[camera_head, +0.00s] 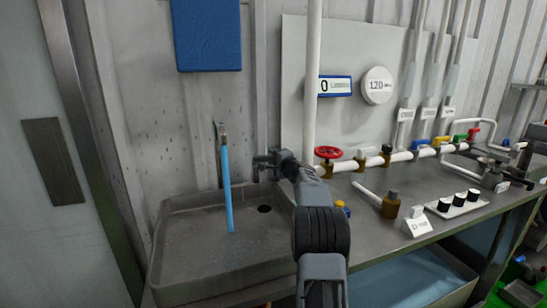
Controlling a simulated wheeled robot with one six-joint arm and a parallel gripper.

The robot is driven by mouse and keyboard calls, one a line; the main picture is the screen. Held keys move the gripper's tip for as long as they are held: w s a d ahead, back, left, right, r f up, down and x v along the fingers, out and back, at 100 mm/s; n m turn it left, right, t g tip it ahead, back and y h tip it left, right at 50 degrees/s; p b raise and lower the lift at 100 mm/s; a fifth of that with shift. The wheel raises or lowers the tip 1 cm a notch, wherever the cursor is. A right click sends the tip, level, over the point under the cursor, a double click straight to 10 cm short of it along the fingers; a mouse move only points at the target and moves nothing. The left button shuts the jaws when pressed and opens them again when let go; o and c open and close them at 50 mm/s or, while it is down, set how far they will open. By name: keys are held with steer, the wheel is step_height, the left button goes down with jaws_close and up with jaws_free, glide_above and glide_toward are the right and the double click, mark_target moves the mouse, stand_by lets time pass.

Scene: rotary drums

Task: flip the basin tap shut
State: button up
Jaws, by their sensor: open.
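The basin tap (221,131) is a small, thin fitting at the wall above the left part of the grey basin (172,288). A blue stream of water (227,190) runs from it down into the basin. The lever's exact shape is too small to tell. My gripper (257,167) is open and empty over the basin, to the right of the water stream and lower in the picture than the tap. It is apart from both. My arm covers part of the basin's right side.
Right of the basin is a steel bench (365,235) with white pipes, a red valve wheel (329,153), several coloured valves and a tray of black-topped vials (460,207). A blue board (207,36) hangs above the tap. The air left of the stream is free.

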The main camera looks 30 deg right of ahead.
steer(key=shift+w, duration=0.1)
jaws_close()
stand_by(0.5)
